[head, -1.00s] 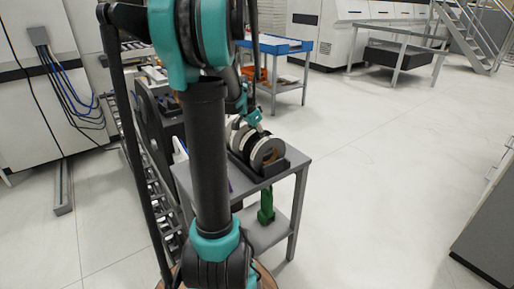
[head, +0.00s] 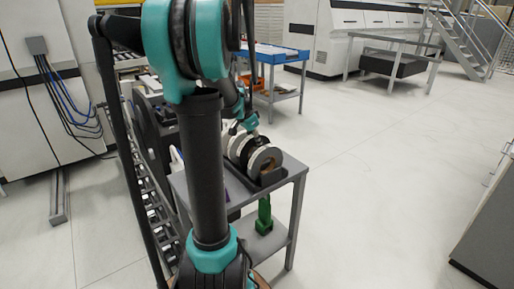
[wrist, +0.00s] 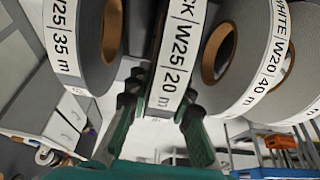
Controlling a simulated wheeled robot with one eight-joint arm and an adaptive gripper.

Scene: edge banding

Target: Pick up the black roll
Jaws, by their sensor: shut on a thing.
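The black roll (wrist: 172,62) is the middle one in the wrist view, with a white label whose visible part reads "K | W25 | 20 m". My gripper (wrist: 160,98) has its teal fingers closed on either side of this roll's rim. A grey roll (wrist: 66,45) marked "W25 | 35 m" is on its left, and a roll (wrist: 268,50) marked "W20 | 40 m" is on its right. In the head view my gripper (head: 246,124) is above the row of rolls (head: 264,160). I cannot tell whether the black roll has left its holder.
The rolls stand in a dark holder (head: 272,179) on a grey table (head: 291,172). A green object (head: 264,215) is on its lower shelf. A blue-edged table (head: 288,53) is behind. Open floor (head: 390,180) lies to the right.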

